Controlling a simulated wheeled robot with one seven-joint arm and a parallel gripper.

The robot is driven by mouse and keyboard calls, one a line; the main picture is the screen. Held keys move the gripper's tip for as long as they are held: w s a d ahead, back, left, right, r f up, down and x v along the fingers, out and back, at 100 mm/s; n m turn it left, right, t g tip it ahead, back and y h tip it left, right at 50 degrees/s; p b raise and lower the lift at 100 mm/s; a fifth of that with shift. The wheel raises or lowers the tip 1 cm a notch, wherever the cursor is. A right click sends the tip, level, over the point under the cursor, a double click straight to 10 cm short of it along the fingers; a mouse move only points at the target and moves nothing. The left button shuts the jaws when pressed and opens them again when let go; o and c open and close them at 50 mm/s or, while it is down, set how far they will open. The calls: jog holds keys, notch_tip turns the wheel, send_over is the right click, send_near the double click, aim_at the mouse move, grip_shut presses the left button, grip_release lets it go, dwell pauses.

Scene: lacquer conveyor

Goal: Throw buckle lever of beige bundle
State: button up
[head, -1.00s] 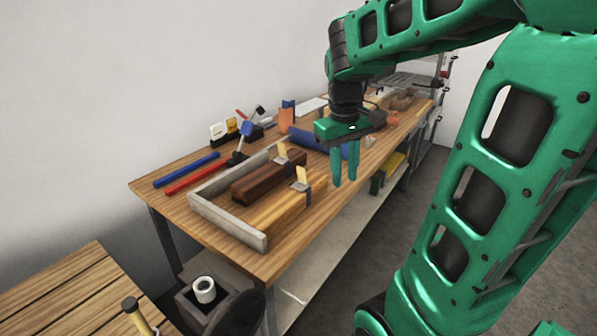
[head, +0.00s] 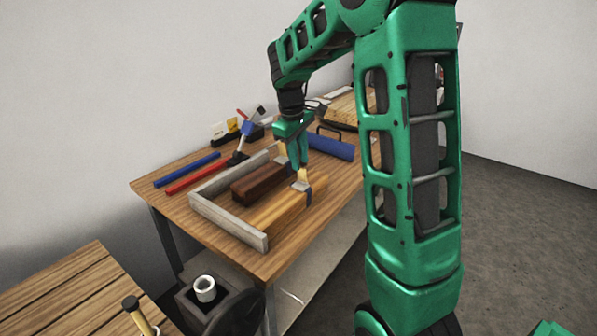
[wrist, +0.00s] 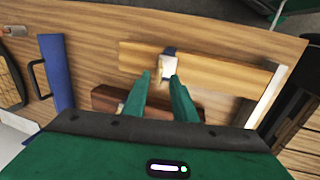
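The beige bundle (head: 280,217) lies on the workbench in the head view, with a dark blue strap (head: 310,195) around it. In the wrist view the beige bundle (wrist: 225,76) crosses the upper middle, with the buckle (wrist: 168,68) just beyond my fingertips. My gripper (head: 299,168) points down over the bundle, close to the lever. Its fingers (wrist: 161,80) are apart with nothing visibly held. Whether a finger touches the lever, I cannot tell.
A dark brown bundle (head: 258,184) with its own upright tab lies alongside. A grey frame (head: 226,222) borders both bundles. Red (head: 197,179) and blue (head: 187,170) bars lie at the left.

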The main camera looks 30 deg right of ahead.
aim_at(302, 175)
jog(key=shift+x, duration=2.45)
grip_shut()
jog(key=shift+a, duration=0.1)
